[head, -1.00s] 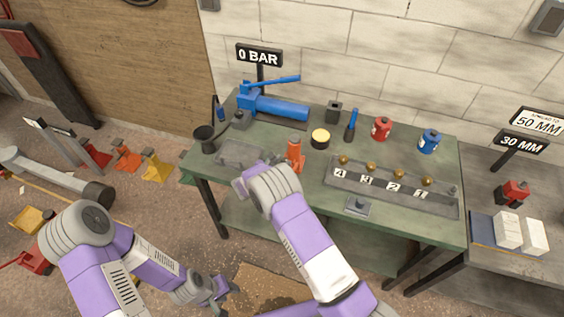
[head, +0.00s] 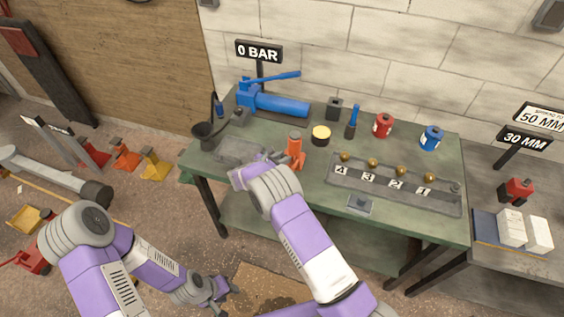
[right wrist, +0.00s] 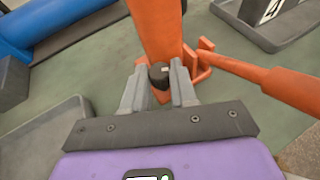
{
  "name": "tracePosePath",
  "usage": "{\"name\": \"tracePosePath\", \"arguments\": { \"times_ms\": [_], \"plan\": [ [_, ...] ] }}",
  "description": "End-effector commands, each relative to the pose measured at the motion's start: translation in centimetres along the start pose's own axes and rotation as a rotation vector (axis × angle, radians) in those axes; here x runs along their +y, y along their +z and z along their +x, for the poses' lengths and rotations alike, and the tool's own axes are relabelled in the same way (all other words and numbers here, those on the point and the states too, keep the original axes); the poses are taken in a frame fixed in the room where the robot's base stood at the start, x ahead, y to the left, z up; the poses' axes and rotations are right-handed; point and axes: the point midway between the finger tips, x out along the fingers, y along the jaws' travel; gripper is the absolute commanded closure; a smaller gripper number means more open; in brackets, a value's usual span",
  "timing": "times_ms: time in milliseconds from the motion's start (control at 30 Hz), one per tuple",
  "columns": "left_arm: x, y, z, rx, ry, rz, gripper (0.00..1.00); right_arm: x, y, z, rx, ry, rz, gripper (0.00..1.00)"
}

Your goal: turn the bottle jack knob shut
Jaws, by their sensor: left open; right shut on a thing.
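The orange bottle jack (head: 295,149) stands upright on the green bench, near its front edge; it fills the top middle of the right wrist view (right wrist: 157,30). Its black knob (right wrist: 159,74) sits low on the side facing my right gripper. My right gripper (right wrist: 159,88) is shut on the knob, one finger on each side; in the head view its fingertips are partly hidden by the wrist and the jack. An orange handle (right wrist: 265,78) sticks out to the right of the jack. My left gripper (head: 222,292) is open and empty, low in front of the bench.
A blue pump (head: 275,103) lies behind under a 0 BAR sign (head: 259,51). A numbered rack (head: 395,188) with brass balls stands to the right.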

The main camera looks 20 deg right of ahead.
Motion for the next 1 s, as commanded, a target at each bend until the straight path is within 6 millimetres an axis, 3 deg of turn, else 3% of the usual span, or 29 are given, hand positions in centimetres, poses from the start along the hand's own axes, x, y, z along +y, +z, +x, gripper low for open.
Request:
{"name": "tracePosePath", "arguments": {
  "times_ms": [33, 433, 967, 1000],
  "plan": [
    [-0.5, 0.0, 1.3, 0.000, 0.000, 0.000, 0.57, 0.2, -0.3, 0.2, -0.007, -0.027, 0.018, 1.00],
    [-2.2, -0.2, 5.9, 0.000, 0.000, 0.000, 0.57, 0.6, -0.1, 0.3, -0.008, -0.231, 0.101, 1.00],
    [-2.5, -0.3, 6.6, 0.000, 0.000, 0.000, 0.57, 0.5, 0.2, -0.1, 0.001, -0.278, 0.116, 1.00],
    [-2.5, -0.3, 6.6, 0.000, 0.000, 0.000, 0.57, 0.5, 0.2, -0.1, 0.002, -0.277, 0.116, 0.67]
  ]
}}
